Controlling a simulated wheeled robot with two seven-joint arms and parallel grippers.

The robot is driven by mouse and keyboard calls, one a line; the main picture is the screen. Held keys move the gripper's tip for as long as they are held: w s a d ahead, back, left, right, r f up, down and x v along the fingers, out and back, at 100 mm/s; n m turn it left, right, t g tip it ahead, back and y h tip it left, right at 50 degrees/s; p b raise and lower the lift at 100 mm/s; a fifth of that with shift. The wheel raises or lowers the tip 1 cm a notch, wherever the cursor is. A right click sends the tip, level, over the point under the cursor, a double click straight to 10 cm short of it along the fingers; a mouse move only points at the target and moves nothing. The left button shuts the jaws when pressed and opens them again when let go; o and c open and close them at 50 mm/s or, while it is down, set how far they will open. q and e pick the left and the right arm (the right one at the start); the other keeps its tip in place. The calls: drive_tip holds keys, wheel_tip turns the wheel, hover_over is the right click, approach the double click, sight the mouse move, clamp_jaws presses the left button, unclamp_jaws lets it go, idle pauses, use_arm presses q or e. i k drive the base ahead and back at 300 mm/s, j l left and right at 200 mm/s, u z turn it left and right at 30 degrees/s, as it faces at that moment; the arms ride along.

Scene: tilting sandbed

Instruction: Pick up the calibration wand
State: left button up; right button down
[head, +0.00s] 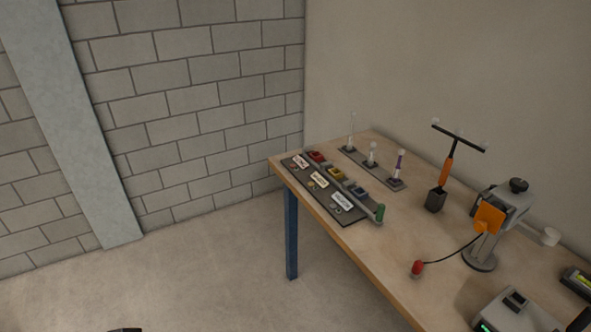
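The calibration wand (447,172) stands upright on the wooden table in the head view, right of centre. It has an orange handle and a black T-shaped crossbar with small pale balls at its ends and top. Its lower end sits in a black holder (435,200). Nothing is touching the wand apart from the holder. Neither of my grippers can be made out in this view. A small dark shape cut off at the bottom edge, left of centre, is too little to identify.
The table (385,255) runs along the right wall. A labelled tray (345,215) and a rack of pegs (384,175) lie left. The floor left is clear.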

sight(484, 145)
drive_tip(key=i+j, duration=0.15)
drive_tip(key=i+z, duration=0.1)
drive_tip(key=z, duration=0.25)
drive_tip(key=i+j+z, duration=0.1)
drive_tip(key=z, duration=0.25)
drive_tip(key=i+j+z, duration=0.1)
drive_tip(key=z, duration=0.25)
drive_tip(key=i+j+z, duration=0.1)
drive_tip(key=j, duration=0.25)
drive_tip(key=i+j, duration=0.25)
drive_tip(key=j, duration=0.15)
drive_tip(key=i+j+z, duration=0.15)
drive_tip(key=j, duration=0.25)
drive_tip(key=i+j, duration=0.15)
drive_tip(key=j, duration=0.25)
drive_tip(key=i+j+z, duration=0.15)
drive_tip(key=j, duration=0.25)
drive_tip(key=i+j+z, duration=0.1)
drive_tip(key=j, duration=0.3)
